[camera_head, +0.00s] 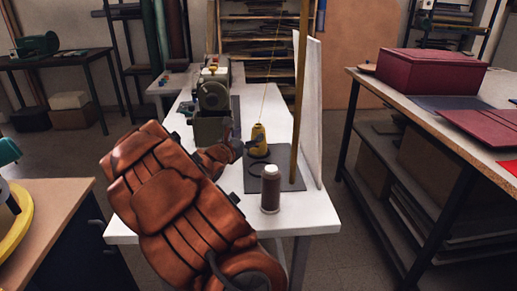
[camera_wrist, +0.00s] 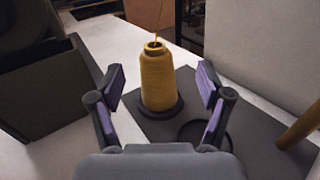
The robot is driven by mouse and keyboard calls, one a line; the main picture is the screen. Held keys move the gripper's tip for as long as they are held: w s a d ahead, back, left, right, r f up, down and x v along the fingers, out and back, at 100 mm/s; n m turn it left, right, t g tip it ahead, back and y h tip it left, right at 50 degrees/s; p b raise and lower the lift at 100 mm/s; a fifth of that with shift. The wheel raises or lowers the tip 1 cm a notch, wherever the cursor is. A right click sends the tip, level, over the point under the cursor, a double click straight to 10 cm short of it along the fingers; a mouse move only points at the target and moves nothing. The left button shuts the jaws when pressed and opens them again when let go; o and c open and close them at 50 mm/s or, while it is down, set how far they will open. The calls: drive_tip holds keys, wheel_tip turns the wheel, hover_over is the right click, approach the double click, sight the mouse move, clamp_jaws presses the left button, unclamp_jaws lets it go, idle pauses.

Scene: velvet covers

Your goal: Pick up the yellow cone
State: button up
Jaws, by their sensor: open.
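The yellow cone (camera_head: 258,141) is a cone of yellow thread standing upright on a dark grey mat (camera_head: 288,181) on the white table, with a thread rising from its top. In the wrist view the yellow cone (camera_wrist: 157,78) stands on a dark round base, ahead of and between my fingers. My gripper (camera_wrist: 160,88) is open, with purple pads on either side of the cone and visible gaps to it. In the head view my gripper (camera_head: 247,146) is beside the cone, partly hidden by my orange arm.
A brown spool with a white top (camera_head: 271,190) stands on the mat's near side. A wooden post (camera_head: 300,95) and a white upright panel (camera_head: 310,115) rise on the right. A dark green machine (camera_head: 211,110) stands left. An empty ring (camera_wrist: 203,134) lies right of the cone.

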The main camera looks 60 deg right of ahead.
sight(255, 128)
drive_tip(key=shift+w+d+f, duration=0.25)
drive_tip(key=shift+w+f, duration=0.05)
drive_tip(key=shift+f, duration=0.05)
drive_tip(key=shift+d+n+t, duration=0.3)
drive_tip(key=shift+w+d+r, duration=0.1)
drive_tip(key=shift+w+d, duration=0.1)
drive_tip(key=shift+d, duration=1.55)
drive_tip(key=shift+w+d+r, duration=0.1)
drive_tip(key=shift+w+d, duration=0.1)
drive_tip(key=shift+d, duration=1.55)
drive_tip(key=shift+c, duration=0.4)
clamp_jaws()
